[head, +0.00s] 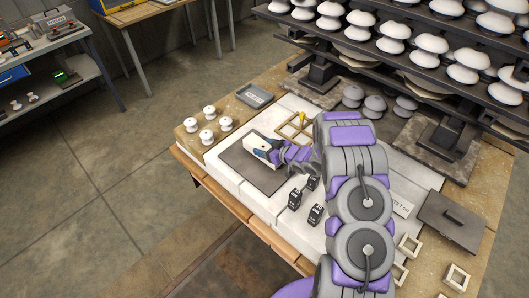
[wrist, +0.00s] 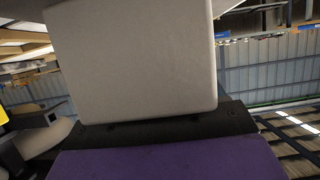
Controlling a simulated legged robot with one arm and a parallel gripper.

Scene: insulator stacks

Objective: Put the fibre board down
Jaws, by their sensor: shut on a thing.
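The fibre board, a flat dark grey sheet (head: 248,171), is over the left part of the white worktop in the head view. My gripper (head: 259,147), with a pale block-like front, is at the board's upper right side and shut on it. The grip point itself is hidden. I cannot tell whether the board's underside touches the worktop. In the wrist view a large pale grey panel (wrist: 135,60) fills the upper middle, above a black bar and a purple surface. I cannot tell whether that panel is the board or part of my gripper.
White insulators (head: 207,135) stand left of the board. A grey tray (head: 255,96) and wooden frame (head: 296,128) lie behind. Black labelled blocks (head: 316,214) stand in front. An insulator rack (head: 410,60) rises behind.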

